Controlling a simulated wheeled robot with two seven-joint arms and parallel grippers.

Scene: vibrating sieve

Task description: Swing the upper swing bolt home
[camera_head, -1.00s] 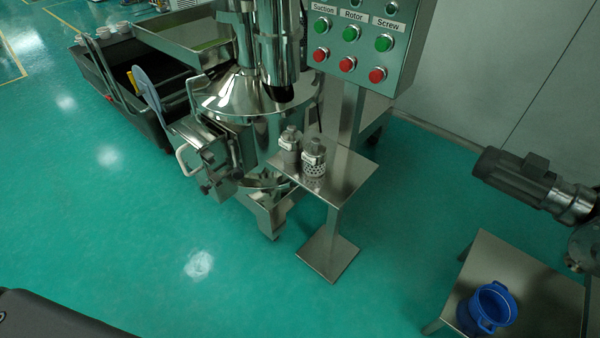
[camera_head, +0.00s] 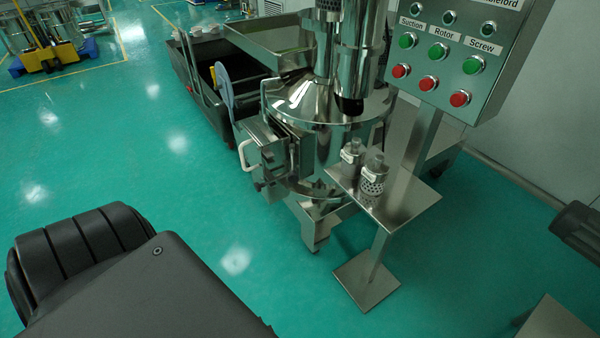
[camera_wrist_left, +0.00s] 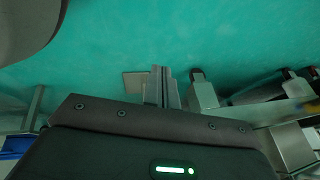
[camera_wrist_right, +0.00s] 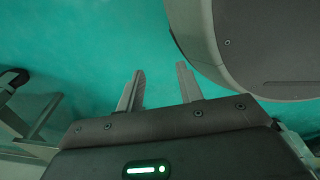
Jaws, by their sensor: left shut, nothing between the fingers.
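The steel sieve machine (camera_head: 318,110) stands right of centre in the head view. A box-shaped hatch (camera_head: 271,158) with a white handle (camera_head: 243,154) projects from its left side. The swing bolts on this hatch are too small to tell apart, so I cannot tell how the upper one stands. My left gripper (camera_wrist_left: 161,72) is shut and empty in the left wrist view, over green floor. My right gripper (camera_wrist_right: 160,72) is open and empty in the right wrist view, also over floor. Neither gripper's fingers show in the head view, and both are apart from the hatch.
A small steel stand (camera_head: 408,205) holding two perforated metal parts (camera_head: 372,178) is right of the hatch. A control panel (camera_head: 470,55) is at upper right. A dark bin (camera_head: 200,85) stands behind the machine. The floor before the hatch is clear.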

